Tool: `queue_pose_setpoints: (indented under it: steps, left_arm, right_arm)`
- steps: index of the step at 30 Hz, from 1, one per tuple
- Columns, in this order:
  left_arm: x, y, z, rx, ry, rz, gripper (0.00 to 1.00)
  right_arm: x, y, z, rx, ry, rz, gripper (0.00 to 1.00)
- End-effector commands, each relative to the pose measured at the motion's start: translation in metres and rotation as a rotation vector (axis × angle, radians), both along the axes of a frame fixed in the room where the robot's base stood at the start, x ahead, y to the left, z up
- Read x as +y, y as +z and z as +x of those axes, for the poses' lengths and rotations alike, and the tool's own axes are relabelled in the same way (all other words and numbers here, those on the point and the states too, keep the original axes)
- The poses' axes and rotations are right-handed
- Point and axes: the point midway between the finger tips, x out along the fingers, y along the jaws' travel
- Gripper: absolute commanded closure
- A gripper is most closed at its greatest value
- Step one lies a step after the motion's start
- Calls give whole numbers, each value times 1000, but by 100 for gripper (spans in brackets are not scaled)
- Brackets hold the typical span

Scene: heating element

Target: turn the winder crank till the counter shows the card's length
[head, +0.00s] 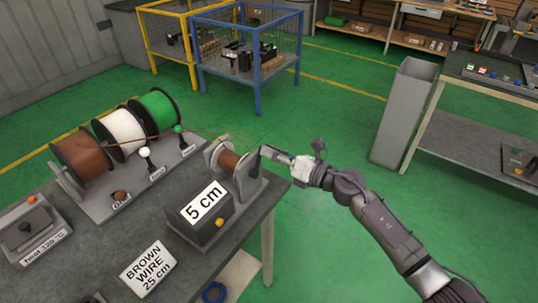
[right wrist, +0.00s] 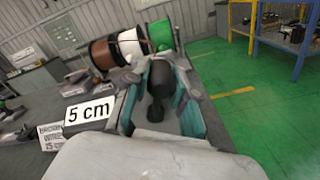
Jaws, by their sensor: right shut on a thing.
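The winder (head: 238,172) stands on the grey table, with brown wire on its small reel (head: 229,160). Its counter (head: 204,203) reads "5 cm", and a yellow button sits on the counter box. The card (head: 148,268) lies on the table and reads "BROWN WIRE 25 cm". My right gripper (head: 285,158) is at the crank on the winder's right side. In the right wrist view its two fingers are closed around the dark crank handle (right wrist: 158,85). The crank arm is partly hidden by the gripper. My left gripper is not in view.
A spool rack with brown (head: 82,158), white (head: 119,132) and green (head: 158,110) wire spools stands at the table's back left, with levers before it. A heater box (head: 32,232) labelled "heat 120 °C" is at the left.

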Motion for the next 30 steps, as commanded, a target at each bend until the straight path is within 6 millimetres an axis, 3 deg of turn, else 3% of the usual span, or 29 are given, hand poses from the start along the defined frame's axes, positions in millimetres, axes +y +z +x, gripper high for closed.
queue_pose_setpoints:
  steps: [15,30]
  left_arm:
    - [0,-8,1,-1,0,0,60]
    - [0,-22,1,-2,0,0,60]
  right_arm:
    - [-21,-25,28,399,-3,288,100]
    - [-30,-58,41,754,-2,547,100]
